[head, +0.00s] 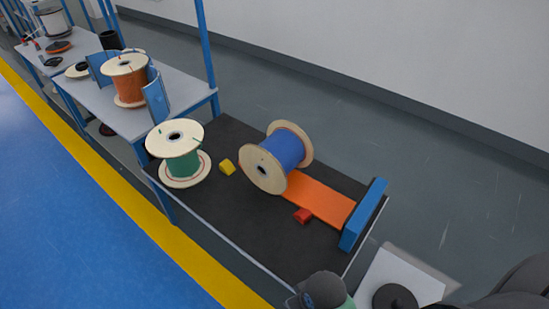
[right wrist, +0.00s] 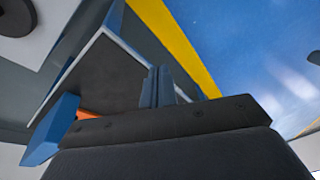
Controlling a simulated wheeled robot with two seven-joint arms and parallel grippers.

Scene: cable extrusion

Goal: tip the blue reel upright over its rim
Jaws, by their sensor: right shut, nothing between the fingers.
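The blue reel (head: 285,150) has pale wooden flanges and lies with its axle roughly level, resting on the edges of both flanges on the black-topped table (head: 240,231). It sits at the left end of an orange strip (head: 318,199). One flange with its centre hole faces the lower left in the head view. My right gripper (right wrist: 158,85) shows in the right wrist view, shut and empty, with a blue block and the dark table top beyond it. The reel cannot be made out in that view. My left gripper is not in view.
An upright green reel (head: 184,163) stands left of the blue reel. A yellow block (head: 227,167) and a red block (head: 303,216) lie nearby. A blue stop block (head: 363,215) closes the strip's right end. Another table holds an orange-brown reel (head: 127,81). The table's front is clear.

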